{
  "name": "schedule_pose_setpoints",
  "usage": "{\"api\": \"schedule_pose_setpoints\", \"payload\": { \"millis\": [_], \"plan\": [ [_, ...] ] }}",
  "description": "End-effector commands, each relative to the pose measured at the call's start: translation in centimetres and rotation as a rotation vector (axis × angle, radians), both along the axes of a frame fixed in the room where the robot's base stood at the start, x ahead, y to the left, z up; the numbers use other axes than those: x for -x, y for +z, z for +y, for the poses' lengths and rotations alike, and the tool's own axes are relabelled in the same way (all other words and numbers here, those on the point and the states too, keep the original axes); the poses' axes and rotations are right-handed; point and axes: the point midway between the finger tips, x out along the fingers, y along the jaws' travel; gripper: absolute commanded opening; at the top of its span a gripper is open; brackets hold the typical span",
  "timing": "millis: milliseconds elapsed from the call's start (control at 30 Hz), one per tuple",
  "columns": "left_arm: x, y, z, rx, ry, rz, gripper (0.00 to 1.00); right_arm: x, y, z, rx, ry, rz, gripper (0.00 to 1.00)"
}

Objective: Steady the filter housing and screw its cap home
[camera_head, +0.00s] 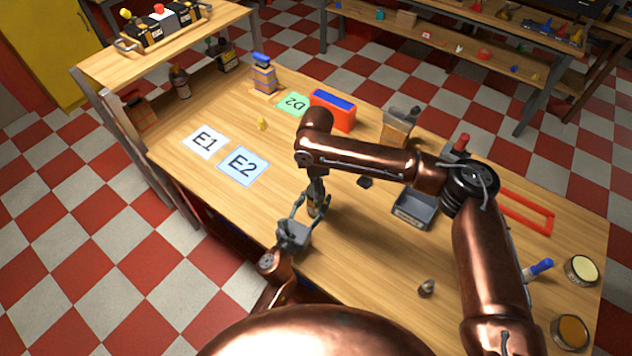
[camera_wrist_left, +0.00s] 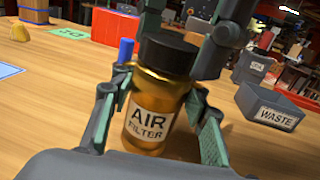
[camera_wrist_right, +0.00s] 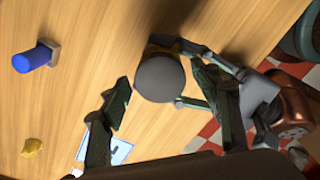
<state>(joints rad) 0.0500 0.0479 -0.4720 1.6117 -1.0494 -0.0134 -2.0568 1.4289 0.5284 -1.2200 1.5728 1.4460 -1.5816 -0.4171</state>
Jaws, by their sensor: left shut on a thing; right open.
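The filter housing (camera_wrist_left: 150,112) is an amber jar labelled AIR FILTER, standing upright on the bench. Its black cap (camera_wrist_left: 168,52) sits on top, and I cannot tell how far it is threaded. From above, the cap (camera_wrist_right: 160,80) shows as a grey disc in the right wrist view. My left gripper (camera_wrist_left: 160,110) is shut on the housing's body, one finger on each side. My right gripper (camera_wrist_right: 158,88) is above, its open fingers on either side of the cap, with a gap visible on the left. In the head view the housing (camera_head: 315,207) is partly hidden by my grippers.
A grey WASTE bin (camera_head: 413,210) stands to the right. Cards E1 (camera_head: 205,140) and E2 (camera_head: 243,166) lie left, near a yellow lump (camera_head: 262,124). A blue cylinder (camera_wrist_right: 35,57) stands nearby. A dark cone-like part (camera_head: 427,288) sits near the front edge.

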Motion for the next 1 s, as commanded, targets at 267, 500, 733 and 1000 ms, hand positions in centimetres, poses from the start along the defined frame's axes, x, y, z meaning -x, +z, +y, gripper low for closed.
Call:
{"api": "schedule_pose_setpoints", "payload": {
  "millis": [267,500,733,1000],
  "plan": [
    [0.00,-0.01,-0.01,0.001,0.000,0.000,0.00,0.00,-0.15,0.02,0.000,0.000,0.000,0.57],
    [0.00,-0.01,-0.01,0.001,0.000,0.000,0.00,0.00,-0.14,0.02,0.000,0.000,0.000,0.43],
    [0.01,-0.01,-0.02,0.001,0.000,0.000,0.00,-0.01,-0.13,0.02,-0.001,0.000,0.000,0.27],
    [0.01,-0.01,-0.02,0.000,0.000,0.000,0.00,-0.01,-0.12,0.03,-0.001,-0.008,-0.001,0.14]
  ]
}}
